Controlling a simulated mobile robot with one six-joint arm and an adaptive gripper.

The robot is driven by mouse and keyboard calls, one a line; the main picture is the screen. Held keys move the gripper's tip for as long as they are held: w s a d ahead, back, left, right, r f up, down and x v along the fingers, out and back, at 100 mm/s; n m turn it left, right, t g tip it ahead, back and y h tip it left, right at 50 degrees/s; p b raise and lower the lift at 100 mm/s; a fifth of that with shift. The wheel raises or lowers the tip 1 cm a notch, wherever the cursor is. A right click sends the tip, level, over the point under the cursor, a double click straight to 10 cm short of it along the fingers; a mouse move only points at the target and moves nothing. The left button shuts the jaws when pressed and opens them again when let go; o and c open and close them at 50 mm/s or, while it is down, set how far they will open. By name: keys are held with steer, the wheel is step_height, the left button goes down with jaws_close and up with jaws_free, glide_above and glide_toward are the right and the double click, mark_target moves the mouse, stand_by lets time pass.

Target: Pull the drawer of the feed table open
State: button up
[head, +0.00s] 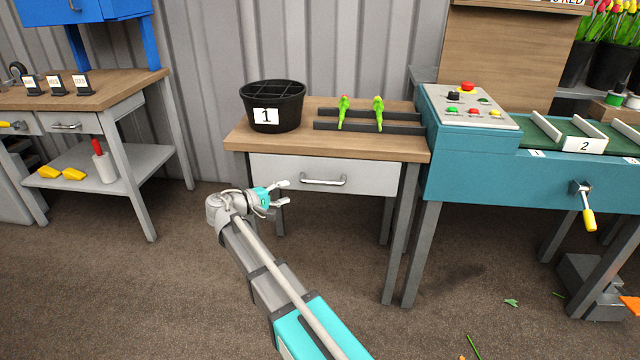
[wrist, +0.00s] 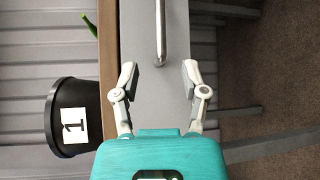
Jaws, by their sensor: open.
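The feed table (head: 318,142) has a wooden top and a light grey drawer (head: 270,170) below it, flush in its frame. A metal bar handle (head: 323,181) sits at the middle of the drawer front. My gripper (head: 285,192) is open and empty in front of the drawer, left of the handle in the head view. In the wrist view, my gripper (wrist: 160,72) points at the drawer front (wrist: 135,45). The handle (wrist: 159,30) lies ahead of and between the open fingers, apart from them. The inside of the drawer is hidden.
A black bucket marked 1 (head: 273,106) stands on the tabletop beside dark rails (head: 368,126) holding two green tulips. A teal machine (head: 480,165) adjoins on the right. A workbench (head: 100,92) stands at left. Floor (head: 190,280) in front is mostly clear.

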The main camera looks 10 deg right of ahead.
mark_target(317, 183)
steer(key=b+x, duration=0.2)
steer(key=x, duration=1.1)
steer(key=shift+w+d+f, duration=0.15)
steer(key=shift+w+d, duration=0.05)
steer(key=shift+d, duration=0.05)
jaws_close()
